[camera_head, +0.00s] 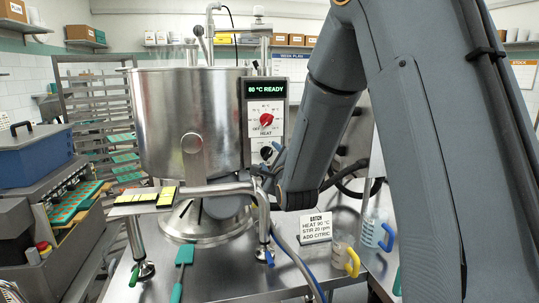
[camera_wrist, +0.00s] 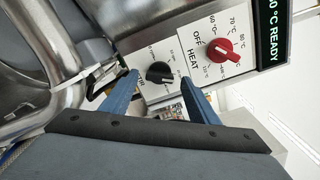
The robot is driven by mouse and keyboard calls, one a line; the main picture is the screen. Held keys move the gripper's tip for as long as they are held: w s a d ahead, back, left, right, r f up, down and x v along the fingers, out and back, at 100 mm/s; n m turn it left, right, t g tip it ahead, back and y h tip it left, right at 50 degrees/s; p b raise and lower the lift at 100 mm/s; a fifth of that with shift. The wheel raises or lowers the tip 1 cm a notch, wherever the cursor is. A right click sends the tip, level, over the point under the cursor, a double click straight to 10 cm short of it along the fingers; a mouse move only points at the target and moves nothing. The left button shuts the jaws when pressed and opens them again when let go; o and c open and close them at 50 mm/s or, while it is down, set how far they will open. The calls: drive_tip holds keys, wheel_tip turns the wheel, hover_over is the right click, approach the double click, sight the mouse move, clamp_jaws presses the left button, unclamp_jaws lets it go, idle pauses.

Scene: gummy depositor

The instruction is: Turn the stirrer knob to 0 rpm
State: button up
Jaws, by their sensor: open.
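The stirrer knob is the black knob (camera_wrist: 160,73) on the lower part of the control panel; its pointer line is visible but its scale is too small to read. It also shows in the head view (camera_head: 266,153), below the red heat knob (camera_head: 266,119). The red knob shows in the wrist view (camera_wrist: 222,50) too, to the right of the black one. My gripper (camera_wrist: 160,82) is open, its two blue fingers pointing at the panel on either side of the black knob in the picture. I cannot tell whether they touch it.
The steel kettle (camera_head: 188,120) stands left of the panel, with a bent pipe (camera_head: 205,190) below. The display (camera_head: 266,88) reads 80 °C READY. A batch card (camera_head: 315,227), jugs (camera_head: 343,256) and a green spatula (camera_head: 184,257) are on the steel table (camera_head: 220,284).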

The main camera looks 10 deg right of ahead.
drive_tip(key=shift+w+a, duration=0.1)
drive_tip(key=shift+w, duration=0.25)
drive_tip(key=shift+c, duration=0.5)
drive_tip(key=c, duration=1)
drive_tip(key=shift+o, duration=0.3)
